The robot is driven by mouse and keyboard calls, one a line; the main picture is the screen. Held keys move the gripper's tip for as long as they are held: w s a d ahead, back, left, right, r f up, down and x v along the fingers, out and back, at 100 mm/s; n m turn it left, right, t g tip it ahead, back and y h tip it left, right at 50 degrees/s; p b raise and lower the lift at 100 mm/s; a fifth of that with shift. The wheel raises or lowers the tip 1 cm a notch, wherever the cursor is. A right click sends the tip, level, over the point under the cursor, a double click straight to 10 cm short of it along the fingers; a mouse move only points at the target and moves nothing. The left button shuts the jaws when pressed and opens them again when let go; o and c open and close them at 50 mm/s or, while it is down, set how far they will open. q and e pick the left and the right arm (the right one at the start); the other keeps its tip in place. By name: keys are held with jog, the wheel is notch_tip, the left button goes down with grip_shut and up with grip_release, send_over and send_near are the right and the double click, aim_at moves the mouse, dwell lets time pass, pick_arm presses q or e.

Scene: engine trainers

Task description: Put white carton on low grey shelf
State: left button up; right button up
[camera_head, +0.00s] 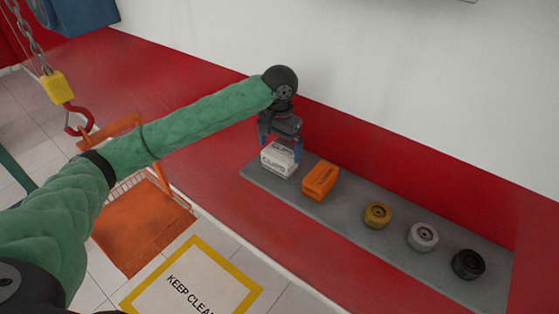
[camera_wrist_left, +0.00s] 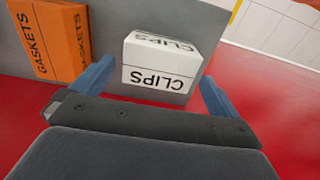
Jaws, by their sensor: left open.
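The white carton (camera_head: 278,160), marked CLIPS in the left wrist view (camera_wrist_left: 160,66), stands at the left end of the low grey shelf (camera_head: 345,215). The shelf's grey surface also shows in the left wrist view (camera_wrist_left: 110,35). My left gripper (camera_head: 281,140) is right at the carton, over its back part in the head view. In the left wrist view its blue fingers (camera_wrist_left: 152,88) are apart, one on each side of the carton, with gaps visible. My right gripper is in neither view.
An orange GASKETS carton (camera_head: 320,180) stands close beside the white one. A yellow roll (camera_head: 377,215), a white roll (camera_head: 423,236) and a black roll (camera_head: 468,264) follow along the shelf. An orange cart (camera_head: 143,225) and a red hook (camera_head: 78,120) are at left.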

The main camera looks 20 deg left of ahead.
aim_at(280, 152)
pick_arm(q)
jog(key=shift+r+b, duration=0.4)
jog(key=shift+r, duration=0.35)
notch_tip(280, 152, up, 4)
jog(key=shift+f+b, duration=0.15)
jog(key=shift+b, duration=0.4)
jog(key=shift+r, duration=0.8)
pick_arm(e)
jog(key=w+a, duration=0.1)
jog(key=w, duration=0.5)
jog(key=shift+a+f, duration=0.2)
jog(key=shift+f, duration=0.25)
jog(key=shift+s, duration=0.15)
